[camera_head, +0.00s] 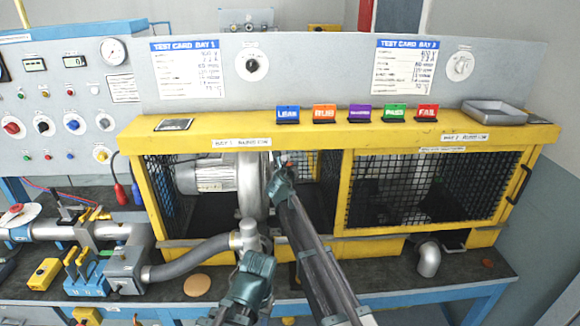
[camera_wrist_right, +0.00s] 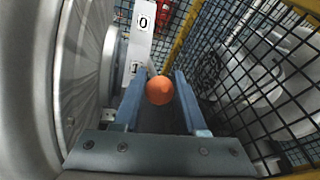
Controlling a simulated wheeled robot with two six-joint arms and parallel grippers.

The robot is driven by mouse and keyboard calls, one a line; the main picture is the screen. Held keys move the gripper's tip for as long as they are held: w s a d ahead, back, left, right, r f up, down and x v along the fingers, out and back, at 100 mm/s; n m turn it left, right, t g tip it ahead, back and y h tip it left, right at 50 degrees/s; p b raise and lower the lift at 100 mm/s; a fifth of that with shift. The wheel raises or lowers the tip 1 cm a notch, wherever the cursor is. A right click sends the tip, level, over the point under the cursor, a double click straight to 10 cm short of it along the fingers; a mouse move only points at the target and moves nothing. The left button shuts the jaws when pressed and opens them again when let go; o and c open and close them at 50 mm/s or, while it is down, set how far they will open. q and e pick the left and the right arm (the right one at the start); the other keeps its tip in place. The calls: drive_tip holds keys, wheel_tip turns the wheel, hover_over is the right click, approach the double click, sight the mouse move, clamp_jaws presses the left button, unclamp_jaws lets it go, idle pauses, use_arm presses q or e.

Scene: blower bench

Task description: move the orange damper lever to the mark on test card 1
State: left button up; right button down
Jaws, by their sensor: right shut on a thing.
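The orange round knob of the damper lever (camera_wrist_right: 159,91) sits between the two fingers of my right gripper (camera_wrist_right: 164,76) in the right wrist view. The gripper is shut on it. Behind the knob is a pale scale plate (camera_wrist_right: 140,38) with a "0" above a "1". In the head view my right gripper (camera_head: 278,163) reaches into the open left bay, and the lever is hidden there. Test card 1 (camera_head: 187,70) hangs on the grey panel; its small print is not readable. My left gripper (camera_head: 248,243) is low by the hose elbow; its fingers cannot be made out.
The grey blower (camera_head: 207,173) stands left of my right gripper in the yellow frame (camera_head: 347,205). Black mesh (camera_head: 430,190) closes the right bay. Colored tags (camera_head: 324,113) and a metal tray (camera_head: 495,112) sit on the top beam. A grey hose (camera_head: 200,257) runs below.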

drive_tip(key=shift+w, duration=0.1)
drive_tip(key=shift+c, duration=2.4)
unclamp_jaws()
drive_tip(key=p+v, duration=0.3)
drive_tip(key=v, duration=1.1)
drive_tip(key=shift+d+f, duration=0.1)
drive_tip(key=shift+d, duration=0.1)
